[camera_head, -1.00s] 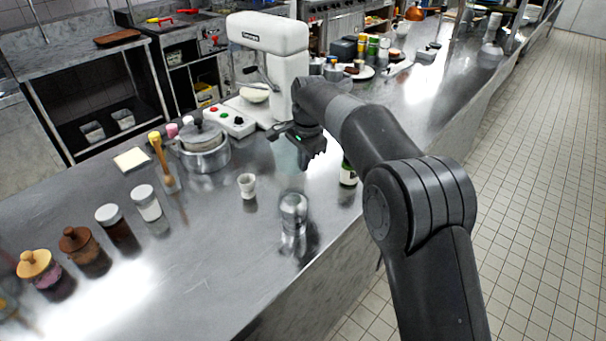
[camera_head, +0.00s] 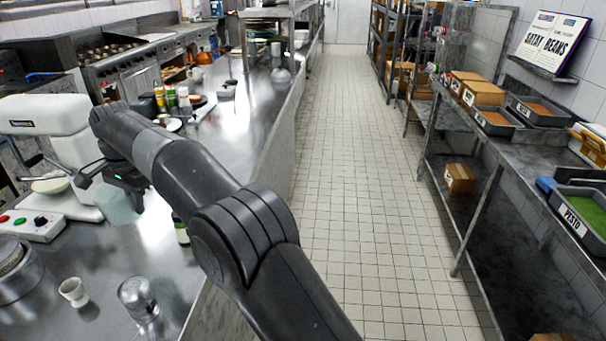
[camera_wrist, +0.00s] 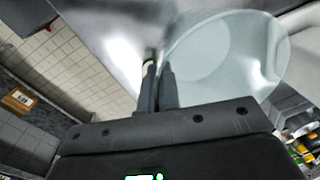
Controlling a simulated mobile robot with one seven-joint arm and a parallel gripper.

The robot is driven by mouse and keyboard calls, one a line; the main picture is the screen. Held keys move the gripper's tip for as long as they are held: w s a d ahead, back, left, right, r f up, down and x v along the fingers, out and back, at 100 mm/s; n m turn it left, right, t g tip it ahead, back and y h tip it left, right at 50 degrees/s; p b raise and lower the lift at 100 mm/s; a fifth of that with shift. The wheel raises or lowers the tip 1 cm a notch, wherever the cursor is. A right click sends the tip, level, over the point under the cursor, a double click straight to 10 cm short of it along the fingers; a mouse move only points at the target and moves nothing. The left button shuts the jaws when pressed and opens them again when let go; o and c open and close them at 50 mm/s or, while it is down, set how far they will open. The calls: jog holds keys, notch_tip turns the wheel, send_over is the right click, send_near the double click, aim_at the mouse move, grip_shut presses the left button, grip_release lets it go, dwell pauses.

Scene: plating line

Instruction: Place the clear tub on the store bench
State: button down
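The clear tub (camera_head: 120,204) is a pale, see-through tub at my gripper (camera_head: 125,178), over the steel counter on the left. In the wrist view the tub (camera_wrist: 225,55) is large, to the right of my fingers. The fingers (camera_wrist: 158,82) are close together at the tub's near wall, and appear to pinch it. Whether the tub's base touches the counter is not clear. A steel bench with a lower shelf (camera_head: 510,165) runs along the right wall; no label names it as the store bench.
The bench holds cardboard boxes (camera_head: 483,92), grey trays (camera_head: 540,112) and a green-filled PESTO tray (camera_head: 585,215). A tiled aisle (camera_head: 350,190) lies clear between counter and bench. A white cup (camera_head: 73,291), a glass (camera_head: 138,298), a bottle (camera_head: 181,230) and a mixer (camera_head: 50,120) stand near the tub.

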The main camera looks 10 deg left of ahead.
jog(key=w+d+m, duration=0.4)
jog(key=w+d, duration=0.8)
jog(key=d, duration=0.4)
jog(key=w+d+m, duration=0.4)
jog(key=w+d, duration=0.9)
jog(key=d, duration=0.4)
jog(key=w+d+m+h, duration=0.15)
jog(key=d+m, duration=0.25)
jog(key=d, duration=1.4)
jog(key=w+d+m, duration=0.2)
jog(key=d+m, duration=0.1)
jog(key=d, duration=1.5)
jog(key=s+d+m, duration=0.2)
jog(key=s+d, duration=0.2)
jog(key=d, duration=0.7)
jog(key=s+d+m, duration=0.3)
jog(key=s+d, duration=0.2)
jog(key=d, duration=0.6)
jog(key=s+d+m, duration=0.2)
jog(key=s+d, duration=0.2)
jog(key=d, duration=0.7)
jog(key=s+d+m, duration=0.7)
jog(key=s+d, duration=1.5)
jog(key=s, duration=0.5)
jog(key=shift+h, duration=0.45)
jog(key=f, duration=1.1)
jog(key=shift+s+d, duration=0.1)
jog(key=shift+d, duration=0.1)
jog(key=shift+f, duration=1.95)
